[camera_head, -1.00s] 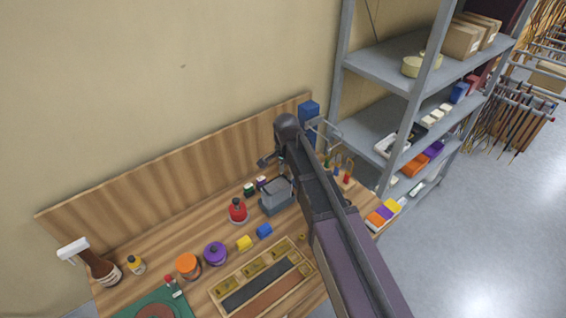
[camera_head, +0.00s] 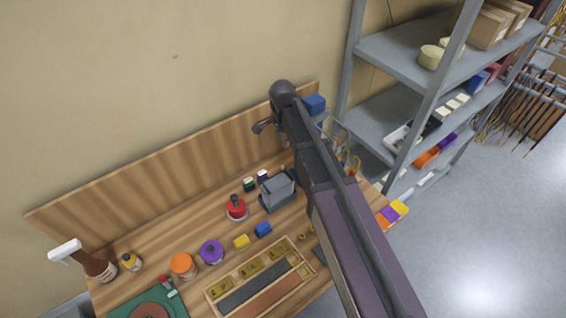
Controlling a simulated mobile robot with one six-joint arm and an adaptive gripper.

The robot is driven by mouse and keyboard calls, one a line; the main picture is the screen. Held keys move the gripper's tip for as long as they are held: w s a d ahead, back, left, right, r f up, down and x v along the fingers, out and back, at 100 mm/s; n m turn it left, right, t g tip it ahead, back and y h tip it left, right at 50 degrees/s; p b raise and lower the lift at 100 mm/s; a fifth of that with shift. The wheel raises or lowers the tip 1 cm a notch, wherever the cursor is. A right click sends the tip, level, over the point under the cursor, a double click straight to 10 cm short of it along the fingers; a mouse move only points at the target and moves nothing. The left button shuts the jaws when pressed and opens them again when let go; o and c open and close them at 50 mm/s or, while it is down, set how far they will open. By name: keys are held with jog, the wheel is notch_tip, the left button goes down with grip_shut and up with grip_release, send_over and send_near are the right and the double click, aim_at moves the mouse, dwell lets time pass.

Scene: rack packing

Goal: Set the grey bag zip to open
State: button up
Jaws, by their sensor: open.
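A small grey boxy item (camera_head: 278,191), which looks like the grey bag, sits on the wooden bench left of my arm. Its zip is too small to make out. My arm reaches up across the picture from the lower right, and its end is above and behind the bag. A dark part of my gripper (camera_head: 263,126) juts out left of the wrist, in front of the wooden backboard, open and apart from the bag. The rest of the gripper is hidden behind my arm.
A red container (camera_head: 236,209), a purple jar (camera_head: 211,252) and an orange jar (camera_head: 183,266) stand left of the bag. A metal shelf rack (camera_head: 391,70) stands at right.

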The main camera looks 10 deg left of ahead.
aim_at(283, 166)
jog(key=shift+w+d, duration=0.1)
jog(key=shift+f, duration=0.15)
notch_tip(283, 166, down, 14)
jog(key=b, duration=1.3)
jog(key=shift+r+b, duration=0.25)
jog(key=shift+b, duration=0.1)
dwell(0.3)
grip_shut()
